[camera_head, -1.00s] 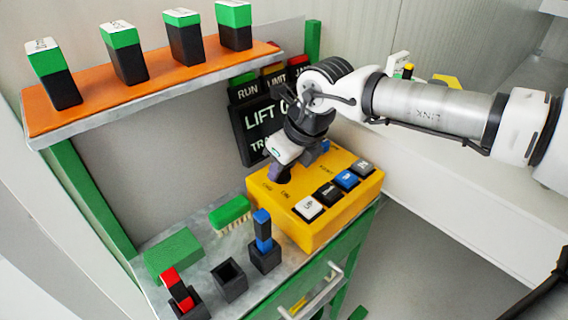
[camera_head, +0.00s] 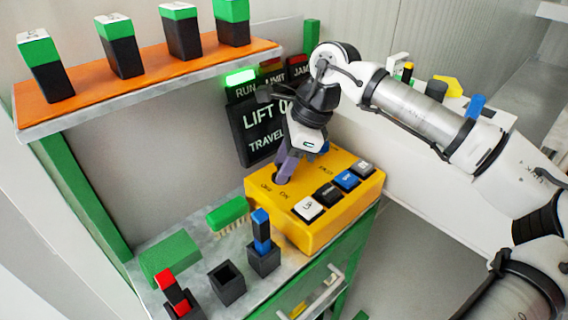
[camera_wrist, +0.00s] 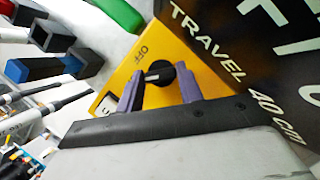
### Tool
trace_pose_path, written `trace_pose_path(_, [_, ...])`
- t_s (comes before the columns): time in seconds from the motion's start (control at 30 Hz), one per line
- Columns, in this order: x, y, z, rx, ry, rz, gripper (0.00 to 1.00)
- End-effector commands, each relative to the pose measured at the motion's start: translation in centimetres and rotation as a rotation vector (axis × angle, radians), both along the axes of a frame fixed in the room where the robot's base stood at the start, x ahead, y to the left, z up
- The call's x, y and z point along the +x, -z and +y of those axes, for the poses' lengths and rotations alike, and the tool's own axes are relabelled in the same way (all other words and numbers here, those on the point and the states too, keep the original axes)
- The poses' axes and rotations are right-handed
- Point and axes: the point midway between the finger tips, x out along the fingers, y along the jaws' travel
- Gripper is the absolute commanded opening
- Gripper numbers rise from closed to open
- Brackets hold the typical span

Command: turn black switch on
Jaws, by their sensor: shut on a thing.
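The yellow control box (camera_head: 318,228) stands on the bench under the black sign. It also shows in the wrist view (camera_wrist: 118,75). My gripper (camera_head: 283,174), with purple fingers, points down at the far left part of the box top. In the wrist view my gripper (camera_wrist: 161,84) is shut on the black switch (camera_wrist: 158,72), one finger on each side of its dark knob. The word OFF is printed beside it. In the head view the fingers mostly hide the switch. The green RUN lamp (camera_head: 240,77) above the sign is lit.
White, black and blue keys (camera_head: 328,193) line the front right of the box. A green brush (camera_head: 228,212), a green block (camera_head: 170,256) and black holders (camera_head: 228,283) stand to its left. An orange shelf (camera_head: 150,82) with green-topped blocks is above left.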

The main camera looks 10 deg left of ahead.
Motion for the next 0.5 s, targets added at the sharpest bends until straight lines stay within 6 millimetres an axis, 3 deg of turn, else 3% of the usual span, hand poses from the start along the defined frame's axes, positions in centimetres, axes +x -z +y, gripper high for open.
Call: trace_pose_path(0.5, [0.05, 0.06, 0.01, -0.002, -0.140, 0.001, 0.14])
